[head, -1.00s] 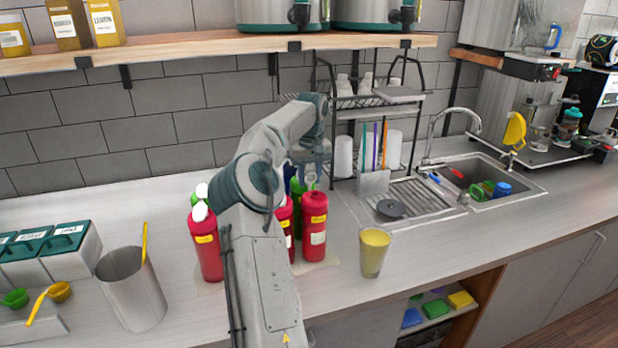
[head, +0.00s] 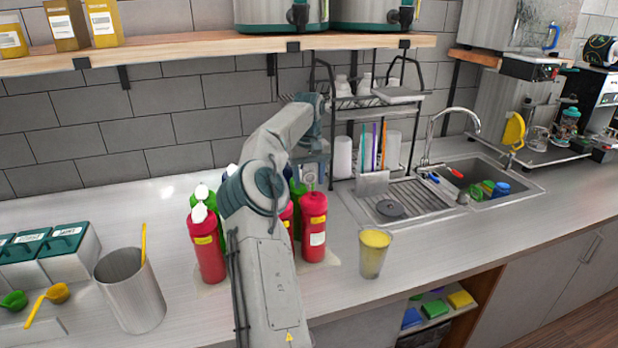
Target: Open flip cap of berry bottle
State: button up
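Several bottles stand upright in a cluster on the counter, partly hidden by my arm. A red bottle with a yellow label (head: 206,250) is on the left, with a pale cap on top. Another red bottle (head: 313,238) is on the right, and a third red one shows partly behind my arm. Green bottles (head: 203,195) stand behind, and a dark blue top shows beside my arm. The labels are too small to read, so I cannot tell which bottle is berry. My gripper (head: 310,180) is above the right-hand bottles, pointing down. Its fingers are too small and covered to read.
A steel cup (head: 131,290) stands left of the bottles. A glass of yellow contents (head: 374,252) stands right of them. A dish rack (head: 375,130) and sink (head: 490,180) are behind right. A wooden shelf (head: 200,48) runs above.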

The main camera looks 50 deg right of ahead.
jog(key=shift+r, duration=0.1)
jog(key=shift+r, duration=3.65)
jog(key=shift+w, duration=0.1)
